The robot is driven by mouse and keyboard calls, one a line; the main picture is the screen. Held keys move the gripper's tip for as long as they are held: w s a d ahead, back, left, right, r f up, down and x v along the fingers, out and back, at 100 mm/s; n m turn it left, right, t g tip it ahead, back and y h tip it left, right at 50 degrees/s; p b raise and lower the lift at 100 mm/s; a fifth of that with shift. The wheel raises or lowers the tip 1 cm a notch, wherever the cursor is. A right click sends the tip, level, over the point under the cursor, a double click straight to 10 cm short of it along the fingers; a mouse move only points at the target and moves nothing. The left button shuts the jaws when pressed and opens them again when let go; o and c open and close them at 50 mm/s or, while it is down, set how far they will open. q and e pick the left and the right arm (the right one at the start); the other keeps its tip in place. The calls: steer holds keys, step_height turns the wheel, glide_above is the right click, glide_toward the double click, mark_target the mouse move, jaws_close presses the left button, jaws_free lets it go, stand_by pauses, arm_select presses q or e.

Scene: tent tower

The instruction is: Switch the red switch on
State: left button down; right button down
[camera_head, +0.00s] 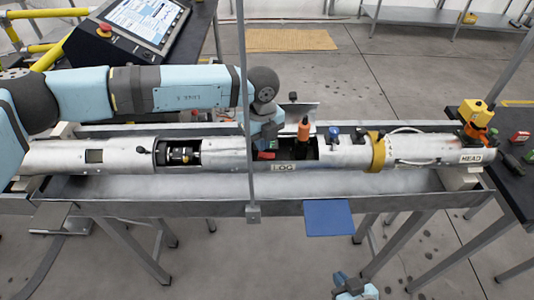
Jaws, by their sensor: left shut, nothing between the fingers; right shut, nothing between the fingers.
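A long silver tube lies in a metal trough, with a cut-out at its middle above the "LOG" label. A small red part (266,155), which looks like the red switch, sits at the left end of that cut-out. Its on or off position is too small to tell. My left gripper (268,142) points down just above the red part and partly covers it. The fingers are shut and empty; whether they touch it I cannot tell. My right gripper (354,289) is at the bottom edge, low in front of the trough, shut and empty.
An orange-topped tool (304,129) stands upright in the cut-out, right of my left gripper. A thin vertical pole (246,85) crosses the view. A blue plate (328,217) juts from the trough's front. A console (140,22) stands at upper left, a dark table (512,185) at right.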

mark_target(262, 155)
arm_select(q)
steer(key=shift+f+b, duration=0.95)
steer(key=shift+f, duration=0.4)
stand_by(0.7)
steer(key=shift+r, duration=0.1)
steer(key=shift+r+p, duration=1.3)
steer(key=shift+r, duration=2.15)
